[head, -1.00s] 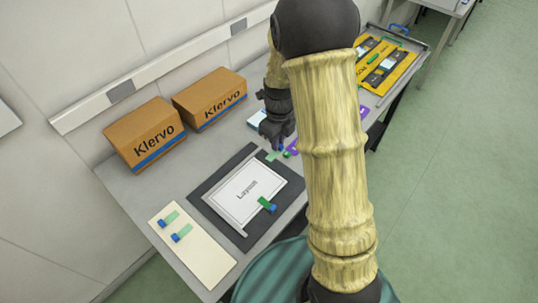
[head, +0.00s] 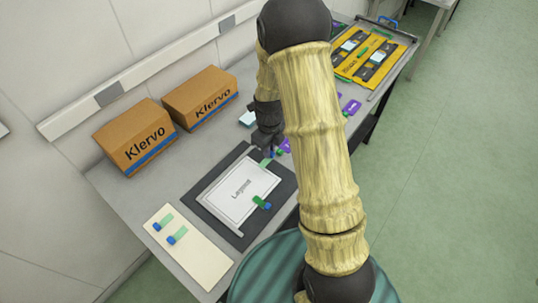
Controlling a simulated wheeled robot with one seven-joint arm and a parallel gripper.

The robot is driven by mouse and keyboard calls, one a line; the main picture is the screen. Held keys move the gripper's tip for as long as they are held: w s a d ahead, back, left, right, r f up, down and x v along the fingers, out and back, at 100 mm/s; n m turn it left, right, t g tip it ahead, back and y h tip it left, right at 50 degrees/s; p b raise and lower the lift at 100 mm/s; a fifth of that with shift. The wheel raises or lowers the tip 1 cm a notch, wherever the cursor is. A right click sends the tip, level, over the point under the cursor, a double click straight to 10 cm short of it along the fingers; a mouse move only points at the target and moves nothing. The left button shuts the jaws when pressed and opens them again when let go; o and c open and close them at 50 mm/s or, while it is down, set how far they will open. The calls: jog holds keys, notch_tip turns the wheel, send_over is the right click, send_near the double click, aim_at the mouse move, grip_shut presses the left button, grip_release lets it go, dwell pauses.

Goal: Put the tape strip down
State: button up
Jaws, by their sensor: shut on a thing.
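My gripper (head: 267,152) points down over the top right corner of the dark mat, partly hidden by my own arm. It is shut on a green tape strip (head: 266,162) with a blue end, which lies at or just above the top right corner of the white "Layout" sheet (head: 222,204). I cannot tell whether the strip touches the sheet. Two more such strips (head: 163,223) (head: 178,235) lie on a cream board (head: 205,262) at the front left.
Two brown Klervo boxes (head: 134,139) (head: 208,97) stand along the wall. The dark mat (head: 238,238) lies under the sheet. Purple cards (head: 350,107) lie to the right of my arm. A yellow panel in a tray (head: 374,53) is at the far end.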

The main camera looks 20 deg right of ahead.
jog(key=shift+f, duration=1.85)
jog(key=shift+f, duration=0.2)
jog(key=o, duration=0.7)
jog(key=shift+r, duration=0.1)
notch_tip(320, 180, up, 12)
jog(key=shift+r+b, duration=0.15)
jog(key=shift+b, duration=0.25)
